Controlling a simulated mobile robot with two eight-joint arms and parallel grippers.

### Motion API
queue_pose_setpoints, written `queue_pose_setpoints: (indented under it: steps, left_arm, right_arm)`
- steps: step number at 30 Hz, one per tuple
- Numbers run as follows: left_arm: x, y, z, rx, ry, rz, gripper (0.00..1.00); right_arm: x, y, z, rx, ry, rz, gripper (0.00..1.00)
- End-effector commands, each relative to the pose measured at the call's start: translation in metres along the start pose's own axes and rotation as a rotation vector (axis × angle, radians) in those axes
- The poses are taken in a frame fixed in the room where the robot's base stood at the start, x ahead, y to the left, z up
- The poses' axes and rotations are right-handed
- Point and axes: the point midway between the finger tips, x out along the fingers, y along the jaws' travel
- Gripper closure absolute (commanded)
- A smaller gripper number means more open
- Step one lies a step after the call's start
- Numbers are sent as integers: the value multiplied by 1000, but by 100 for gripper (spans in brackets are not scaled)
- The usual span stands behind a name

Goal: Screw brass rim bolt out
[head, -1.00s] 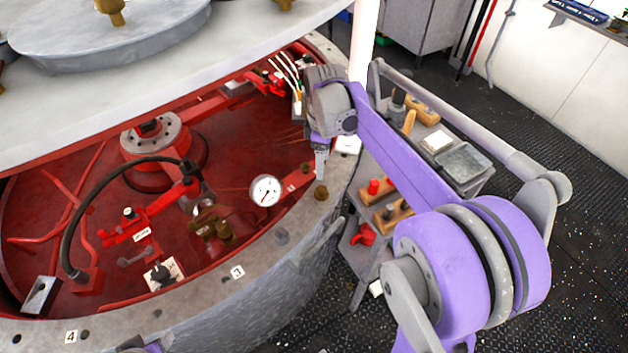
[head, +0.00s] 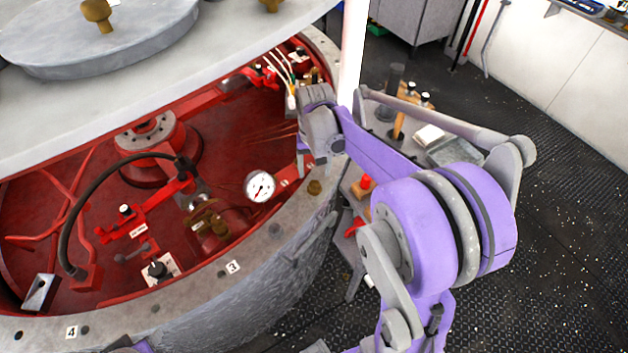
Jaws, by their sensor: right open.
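The brass rim bolt (head: 314,187) stands in the grey flange rim, just right of the pressure gauge. My right gripper (head: 302,163) points down over the inner edge of the rim, a little above and left of the bolt in the picture. It is apart from the bolt and open, with nothing seen between its fingers, though its wrist hides part of them. My left gripper is not in view.
A white-faced pressure gauge (head: 260,186) stands close left of the bolt. Inside the red vessel are a black hose (head: 75,212) and brass fittings (head: 210,224). A large grey lid (head: 200,70) overhangs it. A tool cart with a grey tray (head: 455,152) stands at right.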

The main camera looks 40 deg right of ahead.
Motion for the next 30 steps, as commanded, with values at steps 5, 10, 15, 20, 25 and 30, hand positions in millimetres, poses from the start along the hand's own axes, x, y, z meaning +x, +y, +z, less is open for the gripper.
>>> queue_pose_setpoints:
  steps: [5, 10, 15, 20, 25, 30]
  left_arm:
    - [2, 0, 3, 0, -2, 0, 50]
    - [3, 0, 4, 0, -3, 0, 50]
    - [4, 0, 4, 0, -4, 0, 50]
    - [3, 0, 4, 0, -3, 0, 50]
    - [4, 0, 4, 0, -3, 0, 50]
    - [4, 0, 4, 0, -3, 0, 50]
  right_arm:
    - [33, 0, 0, -1, 0, 0, 31]
    - [50, 0, 0, -1, 0, 0, 31]
    - [54, 0, 0, -2, 0, 0, 31]
    - [54, 0, 0, -2, 0, 0, 31]
    - [54, 0, 0, -2, 0, 0, 56]
    - [54, 0, 0, -2, 0, 0, 87]
